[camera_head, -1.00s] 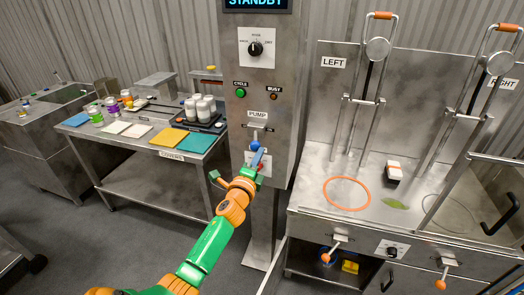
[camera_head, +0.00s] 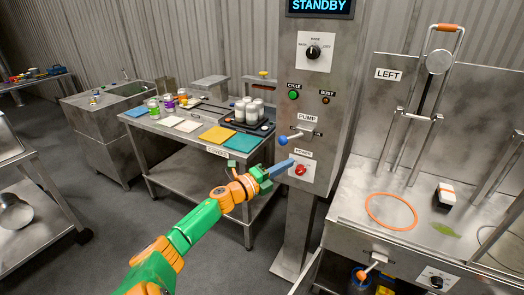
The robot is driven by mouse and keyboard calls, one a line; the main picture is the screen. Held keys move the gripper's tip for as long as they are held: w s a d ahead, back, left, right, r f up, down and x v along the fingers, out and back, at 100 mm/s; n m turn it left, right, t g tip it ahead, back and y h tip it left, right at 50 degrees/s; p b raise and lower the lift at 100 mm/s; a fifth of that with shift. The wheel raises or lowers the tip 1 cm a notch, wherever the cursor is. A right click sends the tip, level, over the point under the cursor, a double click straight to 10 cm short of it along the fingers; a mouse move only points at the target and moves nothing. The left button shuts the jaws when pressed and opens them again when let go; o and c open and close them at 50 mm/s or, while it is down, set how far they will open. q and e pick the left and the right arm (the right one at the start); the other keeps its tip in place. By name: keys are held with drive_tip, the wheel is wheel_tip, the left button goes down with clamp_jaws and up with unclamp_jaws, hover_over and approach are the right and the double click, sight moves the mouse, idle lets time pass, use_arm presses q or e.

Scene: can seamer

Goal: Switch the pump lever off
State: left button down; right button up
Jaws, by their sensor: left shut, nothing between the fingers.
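The pump lever (camera_head: 283,140) has a blue ball end and a short metal arm. It sticks out to the lower left from its plate under the PUMP label (camera_head: 307,118) on the grey control column. My left gripper (camera_head: 288,164) is shut and empty, its blue fingers pointing up and right. It is a little below the ball in the picture, in front of the POWER panel's left edge. A gap shows between fingertips and lever. My right gripper is not in view.
A red power knob (camera_head: 300,170) is just right of my left fingertips. The green cycle button (camera_head: 293,95) and a selector dial (camera_head: 313,52) are higher up. A steel table (camera_head: 150,125) with mats and cans stands left; the seamer bench (camera_head: 350,205) stands right.

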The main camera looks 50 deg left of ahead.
use_arm(q)
drive_tip(key=s+a, duration=0.4)
drive_tip(key=s, duration=0.3)
drive_tip(key=shift+s+f+b, duration=0.3)
drive_tip(key=shift+s+b, duration=0.1)
drive_tip(key=shift+b, duration=0.05)
